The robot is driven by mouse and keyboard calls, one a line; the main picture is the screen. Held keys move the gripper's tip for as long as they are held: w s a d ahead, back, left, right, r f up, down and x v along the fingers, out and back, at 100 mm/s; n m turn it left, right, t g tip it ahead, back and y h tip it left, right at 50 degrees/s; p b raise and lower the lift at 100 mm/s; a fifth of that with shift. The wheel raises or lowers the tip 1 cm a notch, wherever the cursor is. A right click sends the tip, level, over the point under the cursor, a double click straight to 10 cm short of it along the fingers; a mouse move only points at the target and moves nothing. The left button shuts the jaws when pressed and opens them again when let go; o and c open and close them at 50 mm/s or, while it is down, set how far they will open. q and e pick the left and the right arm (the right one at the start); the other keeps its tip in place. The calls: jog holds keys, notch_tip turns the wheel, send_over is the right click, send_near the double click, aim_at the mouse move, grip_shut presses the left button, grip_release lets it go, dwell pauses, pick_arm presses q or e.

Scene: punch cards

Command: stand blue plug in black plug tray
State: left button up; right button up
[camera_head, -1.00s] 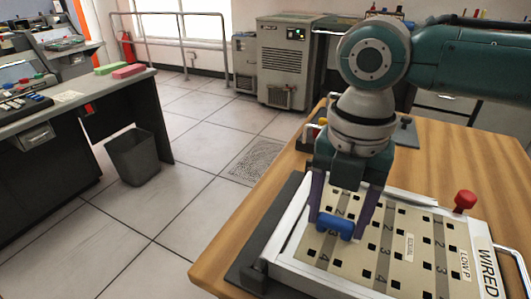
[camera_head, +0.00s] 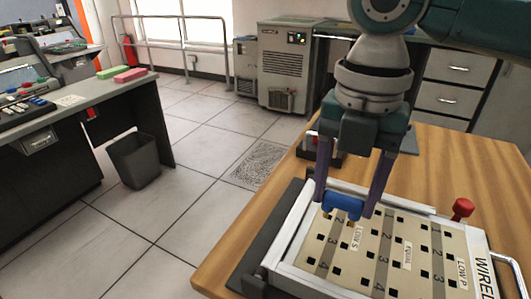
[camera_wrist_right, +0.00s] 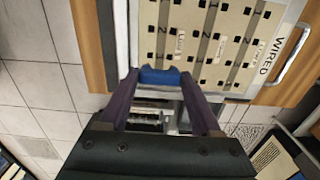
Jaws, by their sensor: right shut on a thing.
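My right gripper (camera_head: 345,205) is shut on the blue plug (camera_head: 342,209), which lies sideways between its purple fingers. The plug is above the far left part of the WIRED panel (camera_head: 395,262), clear of its surface as far as I can tell. In the right wrist view the blue plug (camera_wrist_right: 160,77) spans the fingertips. A dark tray-like thing (camera_head: 328,147) on the table behind the gripper is partly hidden by it; I cannot tell for sure that it is the black plug tray. My left gripper is not in view.
The panel lies on a wooden table (camera_head: 460,165) with rows of square holes and metal handles. A red plug (camera_head: 462,208) stands at its right far side. The table right of the arm is clear. A grey bin (camera_head: 134,159) stands on the floor at left.

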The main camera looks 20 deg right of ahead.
notch_tip(320, 180, up, 14)
jog(key=p, duration=0.2)
notch_tip(320, 180, up, 5)
jog(key=p, duration=0.7)
send_over(344, 196)
jog(key=shift+f+b, duration=0.1)
jog(key=shift+b, duration=0.2)
